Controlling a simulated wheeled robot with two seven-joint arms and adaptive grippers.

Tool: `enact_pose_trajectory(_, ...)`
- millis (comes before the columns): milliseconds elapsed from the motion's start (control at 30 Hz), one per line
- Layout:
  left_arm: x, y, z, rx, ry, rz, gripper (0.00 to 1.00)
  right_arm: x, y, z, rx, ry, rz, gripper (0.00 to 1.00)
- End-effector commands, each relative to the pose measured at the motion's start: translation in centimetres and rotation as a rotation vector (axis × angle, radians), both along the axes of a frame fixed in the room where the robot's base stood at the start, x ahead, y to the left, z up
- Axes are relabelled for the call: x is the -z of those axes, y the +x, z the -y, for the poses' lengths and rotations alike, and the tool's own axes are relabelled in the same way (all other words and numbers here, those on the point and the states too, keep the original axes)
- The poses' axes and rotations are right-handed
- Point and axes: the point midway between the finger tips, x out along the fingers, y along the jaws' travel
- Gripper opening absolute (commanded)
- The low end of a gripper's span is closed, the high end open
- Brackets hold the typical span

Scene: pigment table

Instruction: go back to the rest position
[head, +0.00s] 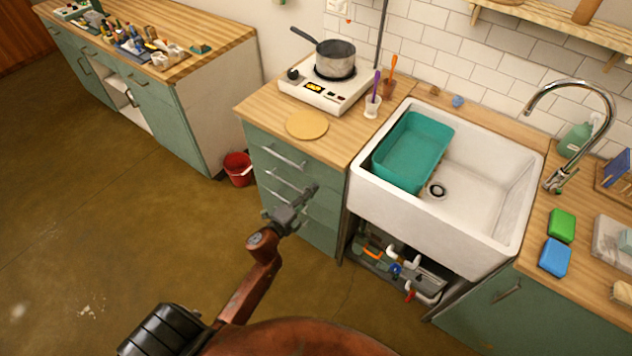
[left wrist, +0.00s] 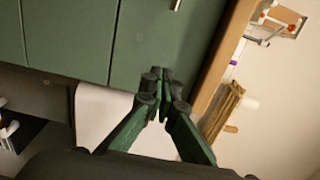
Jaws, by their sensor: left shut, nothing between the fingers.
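My left gripper (head: 308,192) is in the head view, in front of the green drawer cabinet left of the sink. Its arm comes up from the bottom of the picture. In the left wrist view the two fingers (left wrist: 162,78) come together at the tips, shut and empty, with green cabinet fronts beyond them. My right gripper is not in view.
The drawer cabinet (head: 270,185) stands close to my left gripper. A white sink (head: 480,205) holds a teal basin (head: 432,122). A hot plate (head: 318,95) bears a pot (head: 335,62). A red bucket (head: 238,170) stands on the floor. Open floor (head: 110,220) lies to the left.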

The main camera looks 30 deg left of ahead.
Motion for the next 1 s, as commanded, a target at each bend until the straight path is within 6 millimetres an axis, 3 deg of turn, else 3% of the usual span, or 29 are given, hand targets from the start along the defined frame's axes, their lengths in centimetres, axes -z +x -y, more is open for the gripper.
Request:
enact_pose_trajectory(100, 0.0, -3.0, -0.5, -0.005, -0.002, -0.002, 0.00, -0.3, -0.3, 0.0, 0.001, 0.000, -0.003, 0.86)
enact_pose_trajectory(300, 0.1, -6.2, -0.9, -0.006, -0.002, -0.002, 0.00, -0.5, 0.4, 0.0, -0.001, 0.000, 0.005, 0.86)
enact_pose_trajectory(500, 0.1, -7.5, -0.9, -0.005, -0.002, -0.001, 0.00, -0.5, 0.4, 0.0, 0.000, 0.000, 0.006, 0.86)
enact_pose_trajectory(767, 0.4, -7.5, -0.9, -0.005, -0.007, -0.006, 0.00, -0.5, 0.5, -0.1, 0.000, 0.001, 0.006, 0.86)
enact_pose_trajectory(867, 2.4, -7.7, -1.2, -0.018, -0.048, -0.044, 0.00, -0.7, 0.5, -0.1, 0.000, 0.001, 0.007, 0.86)
enact_pose_trajectory(967, 7.1, -8.3, -1.9, -0.054, -0.145, -0.131, 0.00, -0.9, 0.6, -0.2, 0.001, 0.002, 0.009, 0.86)
enact_pose_trajectory(1000, 9.6, -8.8, -2.1, -0.072, -0.197, -0.177, 0.00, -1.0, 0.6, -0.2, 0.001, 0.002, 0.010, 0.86)
